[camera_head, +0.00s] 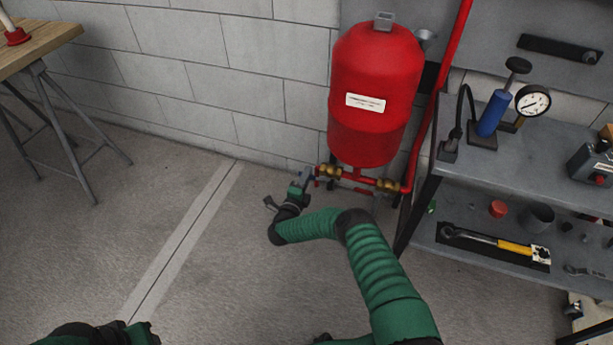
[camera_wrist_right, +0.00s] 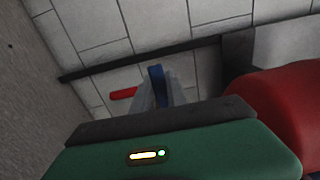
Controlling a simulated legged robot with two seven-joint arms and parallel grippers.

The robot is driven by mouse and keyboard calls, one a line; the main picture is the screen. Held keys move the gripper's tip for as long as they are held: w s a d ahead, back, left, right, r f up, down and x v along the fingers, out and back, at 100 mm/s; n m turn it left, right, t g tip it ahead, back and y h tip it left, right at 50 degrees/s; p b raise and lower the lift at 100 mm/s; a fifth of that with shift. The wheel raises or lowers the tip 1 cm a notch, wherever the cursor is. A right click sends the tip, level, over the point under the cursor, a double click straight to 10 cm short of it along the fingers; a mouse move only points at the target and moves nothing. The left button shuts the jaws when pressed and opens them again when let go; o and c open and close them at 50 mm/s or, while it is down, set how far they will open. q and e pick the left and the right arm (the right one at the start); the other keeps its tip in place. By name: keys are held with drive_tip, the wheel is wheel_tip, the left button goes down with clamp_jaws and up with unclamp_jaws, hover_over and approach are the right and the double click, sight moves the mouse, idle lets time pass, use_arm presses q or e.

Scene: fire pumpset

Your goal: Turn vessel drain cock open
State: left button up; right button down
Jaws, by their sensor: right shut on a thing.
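The red pressure vessel (camera_head: 376,90) stands by the wall, with brass-fitted red pipework (camera_head: 352,178) under it. My right gripper (camera_head: 304,177) is at the left end of this pipework. In the right wrist view its fingers (camera_wrist_right: 158,92) are shut on a blue part (camera_wrist_right: 156,76), which I take to be the drain cock's handle. A red piece (camera_wrist_right: 123,93) sticks out to the left of the fingers. The cock's body is mostly hidden by the gripper. Part of my left arm shows at the bottom left (camera_head: 140,333); its fingertips are not visible.
A grey shelf unit (camera_head: 448,180) stands close on the right, holding a gauge (camera_head: 532,101), a blue cylinder (camera_head: 494,113) and a yellow-handled tool (camera_head: 515,248). A wooden-topped table (camera_head: 38,42) is at the far left. The floor on the left is clear.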

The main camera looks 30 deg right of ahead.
drive_tip(key=shift+s+f, duration=0.15)
drive_tip(key=shift+f, duration=0.1)
drive_tip(key=c, duration=1.5)
unclamp_jaws()
drive_tip(key=shift+o, duration=0.8)
drive_tip(key=shift+r, duration=0.15)
drive_tip(key=p+v, duration=0.5)
drive_tip(key=v, duration=1.1)
drive_tip(key=shift+s+a+p, duration=0.15)
drive_tip(key=shift+a+p, duration=0.25)
